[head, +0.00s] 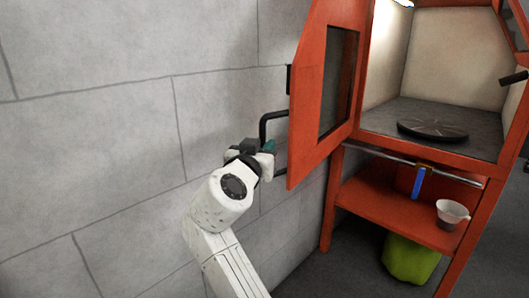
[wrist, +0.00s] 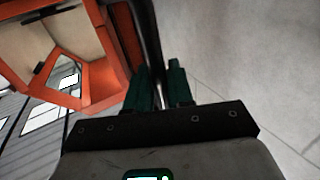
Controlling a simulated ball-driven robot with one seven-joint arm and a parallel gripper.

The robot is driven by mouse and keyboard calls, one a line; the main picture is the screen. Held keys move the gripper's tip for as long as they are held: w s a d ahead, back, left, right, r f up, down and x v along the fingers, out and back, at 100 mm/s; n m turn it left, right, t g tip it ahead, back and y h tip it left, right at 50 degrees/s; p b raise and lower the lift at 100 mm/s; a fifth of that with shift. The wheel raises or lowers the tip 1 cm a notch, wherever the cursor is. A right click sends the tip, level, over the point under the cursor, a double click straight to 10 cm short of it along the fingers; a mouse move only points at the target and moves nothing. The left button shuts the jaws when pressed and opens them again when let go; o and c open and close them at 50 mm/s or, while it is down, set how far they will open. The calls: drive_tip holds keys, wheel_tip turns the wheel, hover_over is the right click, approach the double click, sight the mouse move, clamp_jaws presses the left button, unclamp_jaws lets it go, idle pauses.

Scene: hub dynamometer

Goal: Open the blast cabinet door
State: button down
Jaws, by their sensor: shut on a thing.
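The blast cabinet (head: 430,60) is orange, and its orange door (head: 304,130) with a dark window stands swung open to the left, beside the grey wall. A black bar handle (head: 264,126) sticks out from the door's left face. My gripper (head: 268,148) is at the lower part of this handle. In the wrist view, my gripper's green fingers (wrist: 160,88) are closed on the dark handle bar (wrist: 149,40), which runs up between them. The door's orange edge (wrist: 126,35) is just left of the fingers. The exact contact is partly hidden in the head view.
Inside the cabinet is a dark round turntable (head: 432,130). On the shelf below (head: 385,212) stands a white cup (head: 452,213), with a blue object (head: 418,182) hanging above. A green bin (head: 408,262) is underneath. The grey block wall (head: 120,130) is close behind the door and my arm.

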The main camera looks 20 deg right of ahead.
drive_tip(key=shift+d, duration=0.1)
drive_tip(key=c, duration=1.2)
unclamp_jaws()
drive_tip(key=p+v, duration=0.2)
drive_tip(key=v, duration=0.8)
drive_tip(key=shift+s+a, duration=0.2)
drive_tip(key=shift+s, duration=0.1)
